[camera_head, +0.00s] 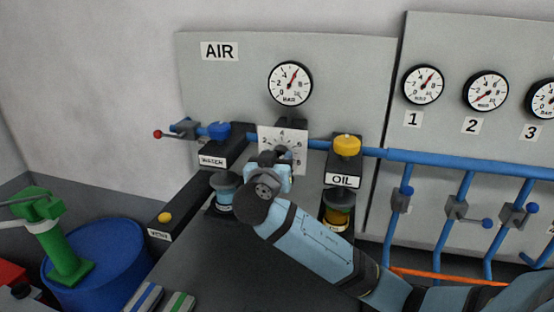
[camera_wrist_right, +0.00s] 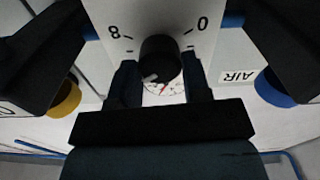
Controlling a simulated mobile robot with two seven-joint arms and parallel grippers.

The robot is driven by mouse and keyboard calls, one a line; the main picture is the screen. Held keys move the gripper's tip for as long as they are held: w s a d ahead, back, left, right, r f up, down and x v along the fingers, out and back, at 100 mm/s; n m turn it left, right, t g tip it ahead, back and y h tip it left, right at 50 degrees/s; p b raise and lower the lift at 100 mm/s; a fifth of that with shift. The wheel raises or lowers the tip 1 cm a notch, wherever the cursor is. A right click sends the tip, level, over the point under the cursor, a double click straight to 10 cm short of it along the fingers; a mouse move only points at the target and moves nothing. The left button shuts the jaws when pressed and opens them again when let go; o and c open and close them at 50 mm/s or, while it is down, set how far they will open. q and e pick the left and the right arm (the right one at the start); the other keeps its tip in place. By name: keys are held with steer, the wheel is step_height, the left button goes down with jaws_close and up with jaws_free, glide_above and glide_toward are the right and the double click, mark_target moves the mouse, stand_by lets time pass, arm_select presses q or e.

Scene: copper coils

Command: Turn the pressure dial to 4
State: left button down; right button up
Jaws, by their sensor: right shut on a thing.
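The pressure dial's white scale plate (camera_head: 298,137) stands on the AIR panel, with a 4 at its top. In the right wrist view the black knob (camera_wrist_right: 160,58) sits between my fingers, with the 8 and the 0 on the plate (camera_wrist_right: 158,18) upside down. A pale mark on the knob points down and to the left there. My right gripper (camera_head: 272,160) is shut on the knob and hides it in the head view. The AIR gauge (camera_head: 290,83) has its red needle just right of the top. My left gripper is out of view.
The WATER unit's blue knob (camera_head: 219,130) is left of the dial; the OIL unit's yellow knob (camera_head: 347,145) is right. A blue pipe (camera_head: 460,168) crosses the panels. A blue drum (camera_head: 105,262) and green pump (camera_head: 65,245) stand lower left.

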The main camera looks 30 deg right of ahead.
steer(key=n+p, duration=0.8)
steer(key=n, duration=0.3)
stand_by(0.3)
steer(key=shift+f+n, duration=0.1)
steer(key=shift+n, duration=0.3)
steer(key=o, duration=0.9)
steer(key=shift+a, duration=0.1)
steer(key=shift+o, duration=0.2)
steer(key=b+v, duration=0.3)
steer(key=v, duration=1)
steer(key=shift+s+a, duration=0.25)
